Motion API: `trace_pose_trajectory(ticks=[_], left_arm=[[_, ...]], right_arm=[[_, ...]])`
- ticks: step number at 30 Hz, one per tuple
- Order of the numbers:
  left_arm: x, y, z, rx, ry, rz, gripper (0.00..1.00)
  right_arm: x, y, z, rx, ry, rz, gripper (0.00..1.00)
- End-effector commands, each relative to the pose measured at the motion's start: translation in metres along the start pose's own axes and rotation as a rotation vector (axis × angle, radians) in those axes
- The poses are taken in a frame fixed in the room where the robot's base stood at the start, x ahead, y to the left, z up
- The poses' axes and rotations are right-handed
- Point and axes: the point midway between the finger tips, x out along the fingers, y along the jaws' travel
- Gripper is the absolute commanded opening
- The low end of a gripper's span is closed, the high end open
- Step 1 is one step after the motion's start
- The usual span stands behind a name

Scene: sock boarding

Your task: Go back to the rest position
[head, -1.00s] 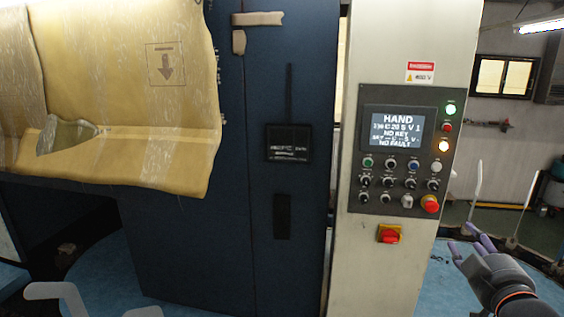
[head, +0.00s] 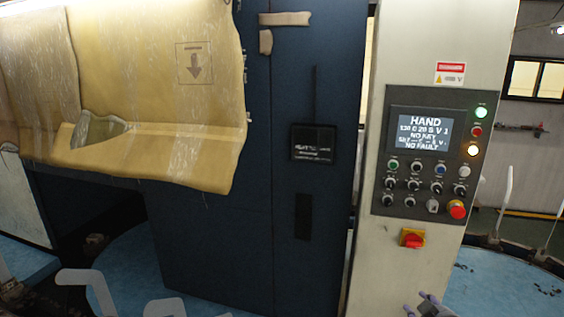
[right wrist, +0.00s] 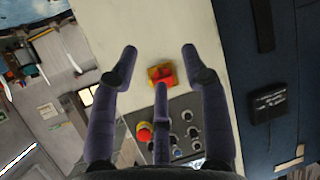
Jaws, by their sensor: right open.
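My right gripper (head: 428,303) shows at the bottom edge of the head view, low in front of the pale control column (head: 385,270), with most of it cut off by the frame. In the right wrist view its purple fingers (right wrist: 160,65) are spread apart with nothing between them. Beyond them are the red and yellow switch (right wrist: 161,75) and the button panel, apart from the fingers as far as I can tell. My left gripper is not in view.
The control panel (head: 428,150) has a lit screen reading HAND, several buttons and a red stop knob (head: 457,209). A dark blue cabinet (head: 235,240) stands left of it. A yellowish cover (head: 150,70) hangs at the upper left. Blue floor (head: 490,285) shows at the right.

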Motion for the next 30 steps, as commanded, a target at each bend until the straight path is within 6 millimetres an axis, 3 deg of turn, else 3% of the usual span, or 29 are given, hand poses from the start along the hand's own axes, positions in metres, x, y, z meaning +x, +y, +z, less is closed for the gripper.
trace_pose_trajectory(ticks=[1,6,14,20,27,30], left_arm=[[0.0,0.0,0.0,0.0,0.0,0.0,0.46],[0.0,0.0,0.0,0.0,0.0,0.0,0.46],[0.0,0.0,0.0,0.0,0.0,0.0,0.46],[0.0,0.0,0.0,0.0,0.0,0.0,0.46],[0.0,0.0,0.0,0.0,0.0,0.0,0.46],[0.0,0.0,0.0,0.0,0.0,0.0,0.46]], right_arm=[[0.015,-0.014,0.021,0.028,-0.045,-0.031,0.47],[0.048,-0.059,0.087,0.126,-0.186,-0.112,0.47],[0.071,-0.13,0.192,0.263,-0.415,-0.209,0.47],[0.066,-0.185,0.274,0.359,-0.607,-0.26,0.47],[0.035,-0.247,0.364,0.455,-0.84,-0.294,0.47],[0.02,-0.266,0.392,0.482,-0.918,-0.299,0.47]])
